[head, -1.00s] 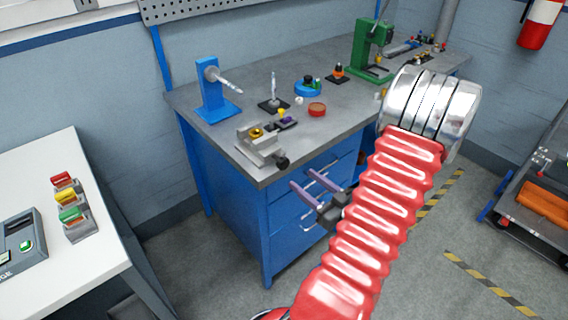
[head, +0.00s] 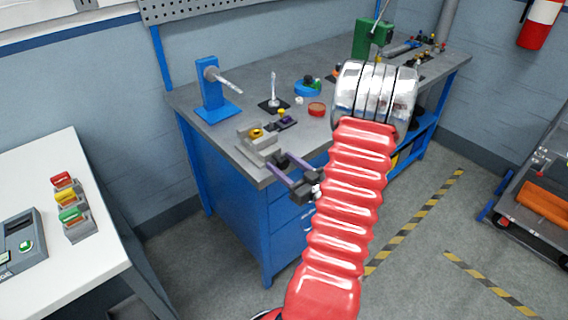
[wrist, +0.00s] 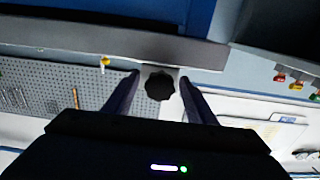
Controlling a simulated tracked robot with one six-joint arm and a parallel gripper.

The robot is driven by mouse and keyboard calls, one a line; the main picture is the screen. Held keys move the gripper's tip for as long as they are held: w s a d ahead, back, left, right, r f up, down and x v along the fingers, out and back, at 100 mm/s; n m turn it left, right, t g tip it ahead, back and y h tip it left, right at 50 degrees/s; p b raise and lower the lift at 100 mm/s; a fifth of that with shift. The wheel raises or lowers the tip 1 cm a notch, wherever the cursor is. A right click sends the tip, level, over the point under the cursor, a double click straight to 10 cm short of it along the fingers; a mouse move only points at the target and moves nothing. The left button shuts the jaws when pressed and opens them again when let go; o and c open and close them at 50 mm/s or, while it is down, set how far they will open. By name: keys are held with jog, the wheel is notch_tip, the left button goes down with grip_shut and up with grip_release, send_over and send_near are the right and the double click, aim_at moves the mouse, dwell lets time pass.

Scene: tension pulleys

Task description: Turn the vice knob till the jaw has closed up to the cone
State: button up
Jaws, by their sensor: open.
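The grey vice (head: 251,146) stands at the front corner of the workbench. A gold round piece (head: 256,133) sits on top of it; I cannot tell its cone shape or the gap to the jaw at this size. The black lobed knob (wrist: 160,86) shows in the wrist view between the two fingers, with space on both sides. My gripper (head: 279,162) is open, its purple fingers reaching to the knob at the vice's front end.
The workbench (head: 330,137) also bears a blue stand (head: 211,95), a black base with an upright pin (head: 273,103), a red round dish (head: 317,109) and a green press (head: 369,40). A white table (head: 60,175) stands at the left. Open floor lies before the bench.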

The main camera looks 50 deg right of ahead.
jog(key=shift+w, duration=0.15)
jog(key=c, duration=1)
jog(key=shift+c, duration=0.2)
jog(key=shift+m, duration=2.3)
jog(key=shift+d, duration=0.1)
jog(key=o, duration=1)
